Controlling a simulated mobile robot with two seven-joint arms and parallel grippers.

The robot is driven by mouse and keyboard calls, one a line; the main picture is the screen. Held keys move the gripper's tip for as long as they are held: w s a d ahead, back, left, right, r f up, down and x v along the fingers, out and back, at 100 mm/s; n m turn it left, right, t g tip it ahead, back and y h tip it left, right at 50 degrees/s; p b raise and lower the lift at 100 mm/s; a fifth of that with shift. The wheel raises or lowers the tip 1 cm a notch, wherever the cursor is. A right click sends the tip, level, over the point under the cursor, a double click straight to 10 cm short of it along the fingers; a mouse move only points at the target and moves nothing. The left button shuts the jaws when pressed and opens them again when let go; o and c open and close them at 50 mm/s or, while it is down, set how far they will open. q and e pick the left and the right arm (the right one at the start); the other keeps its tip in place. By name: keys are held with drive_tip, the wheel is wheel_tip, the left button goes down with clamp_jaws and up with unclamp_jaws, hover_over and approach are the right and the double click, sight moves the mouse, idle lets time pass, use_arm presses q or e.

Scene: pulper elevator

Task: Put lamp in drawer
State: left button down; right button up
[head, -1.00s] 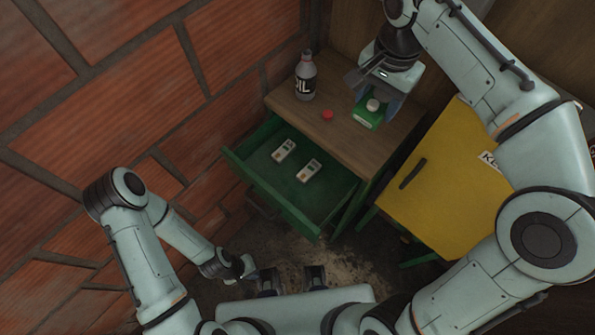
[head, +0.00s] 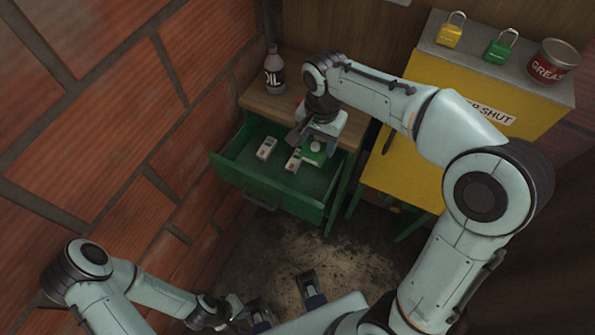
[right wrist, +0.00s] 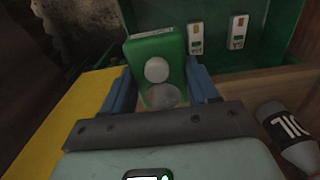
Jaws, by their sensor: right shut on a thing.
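The lamp is a green box with a round white lens; it shows in the head view (head: 313,156) and in the right wrist view (right wrist: 170,46). My right gripper (head: 318,143) is shut on it, with blue fingers on both its sides in the wrist view (right wrist: 162,85). The lamp appears over the right part of the open green drawer (head: 262,193); its exact height above the drawer floor is unclear. My left gripper (head: 286,300) is open and empty, low at the front, away from the drawer.
Two small white packs (head: 266,148) lie in the drawer, one partly behind the lamp. An oil bottle (head: 274,75) stands on the wooden top (head: 262,103). A yellow cabinet (head: 400,165) stands right, with padlocks (head: 450,36) and a grease can (head: 553,66) on top. The drawer's left front is clear.

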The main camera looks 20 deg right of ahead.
sight(314, 184)
wheel_tip(314, 184, down, 18)
drive_tip(key=shift+f+b, duration=0.2)
drive_tip(key=shift+b, duration=0.9)
drive_tip(key=shift+f, duration=0.1)
drive_tip(key=o, duration=0.7)
drive_tip(key=shift+f, duration=0.15)
drive_tip(key=shift+o, duration=1)
drive_tip(key=shift+r, duration=0.4)
wheel_tip(314, 184, up, 12)
drive_tip(key=p, duration=0.1)
drive_tip(key=shift+f, duration=0.15)
